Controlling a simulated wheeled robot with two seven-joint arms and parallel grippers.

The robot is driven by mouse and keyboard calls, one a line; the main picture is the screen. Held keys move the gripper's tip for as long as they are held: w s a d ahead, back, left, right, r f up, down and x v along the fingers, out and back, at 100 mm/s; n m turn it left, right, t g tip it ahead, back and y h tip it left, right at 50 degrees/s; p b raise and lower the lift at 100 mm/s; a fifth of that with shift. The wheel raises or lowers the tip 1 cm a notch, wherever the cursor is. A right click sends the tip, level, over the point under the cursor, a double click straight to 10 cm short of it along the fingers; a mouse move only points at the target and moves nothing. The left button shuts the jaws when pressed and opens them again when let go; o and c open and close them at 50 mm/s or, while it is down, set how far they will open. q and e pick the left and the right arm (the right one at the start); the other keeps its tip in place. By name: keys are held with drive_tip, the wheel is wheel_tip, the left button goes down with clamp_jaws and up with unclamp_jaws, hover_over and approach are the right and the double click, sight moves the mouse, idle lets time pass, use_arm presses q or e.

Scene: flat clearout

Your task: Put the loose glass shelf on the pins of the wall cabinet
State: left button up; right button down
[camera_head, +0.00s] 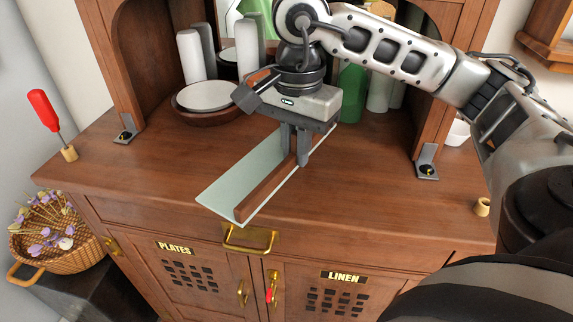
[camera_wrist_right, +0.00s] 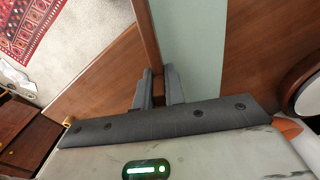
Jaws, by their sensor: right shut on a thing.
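The glass shelf (camera_head: 232,180) is a pale green pane with a brown wooden strip (camera_head: 264,189) along one long side. My right gripper (camera_head: 299,152) points down over the sideboard top and is shut on the shelf at that strip. In the right wrist view the strip stands between the two fingers (camera_wrist_right: 159,90), with the glass (camera_wrist_right: 190,45) to its right. The shelf's near end reaches the sideboard's front edge; I cannot tell whether it touches the top. A wooden piece at the upper right (camera_head: 552,32) may be part of the wall cabinet; no pins show. My left gripper is not in view.
The sideboard top (camera_head: 385,205) is mostly clear in front. Plates (camera_head: 206,95), white cylinders and a green bottle (camera_head: 351,92) stand behind in the hutch. A red-handled screwdriver (camera_head: 44,108) stands at the left. A flower basket (camera_head: 75,262) is at the lower left.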

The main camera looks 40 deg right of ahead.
sight(287, 184)
drive_tip(key=shift+w+d+f, duration=0.1)
drive_tip(key=shift+w+f, duration=0.85)
drive_tip(key=shift+f, duration=0.15)
drive_tip(key=f, duration=0.3)
drive_tip(key=shift+w+d+f+p, duration=0.1)
drive_tip(key=shift+w+p, duration=0.25)
drive_tip(key=shift+p, duration=0.05)
drive_tip(key=shift+f, duration=0.3)
drive_tip(key=shift+f, duration=0.15)
drive_tip(key=c, duration=1.5)
unclamp_jaws()
drive_tip(key=shift+o, duration=0.2)
